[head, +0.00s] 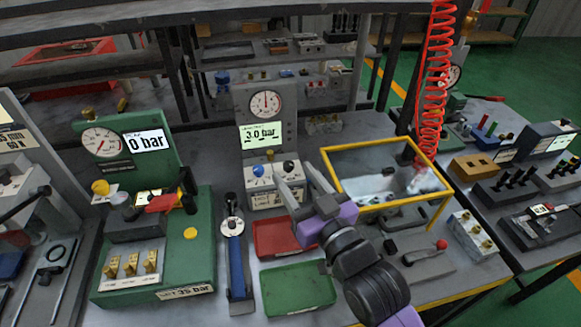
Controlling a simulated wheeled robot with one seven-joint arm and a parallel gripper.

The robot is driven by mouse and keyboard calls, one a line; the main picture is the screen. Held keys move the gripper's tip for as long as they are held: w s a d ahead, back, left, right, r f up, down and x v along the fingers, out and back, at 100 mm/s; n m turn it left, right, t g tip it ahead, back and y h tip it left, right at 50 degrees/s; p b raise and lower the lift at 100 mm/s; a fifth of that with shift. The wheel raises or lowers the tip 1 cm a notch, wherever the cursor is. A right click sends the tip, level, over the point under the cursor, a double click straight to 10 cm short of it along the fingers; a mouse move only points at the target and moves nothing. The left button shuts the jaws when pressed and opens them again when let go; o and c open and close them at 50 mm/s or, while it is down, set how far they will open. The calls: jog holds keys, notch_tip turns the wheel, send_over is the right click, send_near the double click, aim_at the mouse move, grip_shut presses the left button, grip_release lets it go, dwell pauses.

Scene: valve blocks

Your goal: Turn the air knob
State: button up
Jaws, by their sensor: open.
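A grey test panel (268,110) stands at mid-table with a round gauge (265,104) and a lit display reading 3.0 bar. On its lower front are a blue knob (258,172) on the left and a dark knob (289,167) on the right. Their labels are too small to read, so I cannot tell which is the air knob. My gripper (295,175) is open and empty, its two pale fingers pointing at the panel's lower right. The fingertips lie around the dark knob in the picture; contact cannot be told.
A green test stand (155,240) reading 0 bar is at left. A yellow-framed clear box (380,165) stands close right of my gripper, below a coiled red hose (437,80).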

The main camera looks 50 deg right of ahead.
jog(key=w+d+r+m+g+h, duration=0.1)
jog(key=w+d+r+g, duration=0.15)
jog(key=w+d, duration=0.55)
jog(key=g, duration=0.3)
send_near(289, 165)
jog(key=d, duration=0.1)
jog(key=shift+m+y, duration=0.3)
jog(key=shift+m, duration=0.1)
jog(key=x, duration=0.8)
jog(key=shift+w+a, duration=0.15)
jog(key=shift+w, duration=0.05)
grip_shut()
